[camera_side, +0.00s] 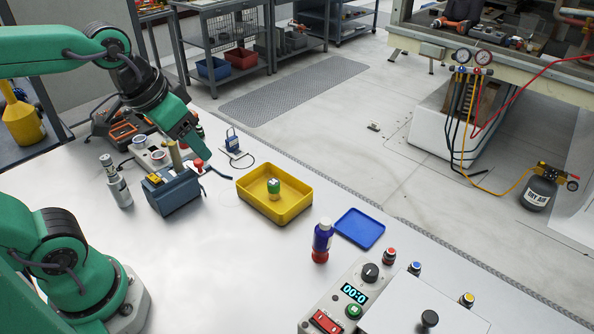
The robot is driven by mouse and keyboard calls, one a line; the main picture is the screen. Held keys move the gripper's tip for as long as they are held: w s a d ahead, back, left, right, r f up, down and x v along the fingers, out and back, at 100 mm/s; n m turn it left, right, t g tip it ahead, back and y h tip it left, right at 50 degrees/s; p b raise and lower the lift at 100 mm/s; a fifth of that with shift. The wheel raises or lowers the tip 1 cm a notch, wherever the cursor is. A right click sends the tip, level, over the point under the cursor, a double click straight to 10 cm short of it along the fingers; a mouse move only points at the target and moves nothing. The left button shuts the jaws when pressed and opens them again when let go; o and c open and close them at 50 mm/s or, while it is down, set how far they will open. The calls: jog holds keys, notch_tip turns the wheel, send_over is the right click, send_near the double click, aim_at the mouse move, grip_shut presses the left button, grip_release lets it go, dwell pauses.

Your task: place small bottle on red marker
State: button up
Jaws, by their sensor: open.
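A small bottle (323,238) with a blue body and pale top stands upright on the table, between the yellow tray and the blue tray. Red (320,257) shows at its foot; I cannot tell whether this is the red marker under it or part of the bottle. No other flat red marker is clear on the table. My gripper (202,152) is open, pointing down and to the right over the back left of the table. It is well away from the bottle, and nothing shows between its jaws.
A yellow tray (245,192) holds a small green and white object (273,187). A blue tray (360,229) lies right of the bottle. A blue-grey device (172,192) stands below my gripper. A control box (348,298) fills the front right. The front middle of the table is clear.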

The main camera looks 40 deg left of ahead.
jog(key=shift+s+a+f+n+t, duration=0.15)
jog(key=shift+s+a+f+t, duration=0.1)
jog(key=shift+s+a, duration=0.45)
jog(key=shift+s+a+f+n+t, duration=0.2)
jog(key=shift+s+a, duration=0.15)
jog(key=shift+s, duration=0.5)
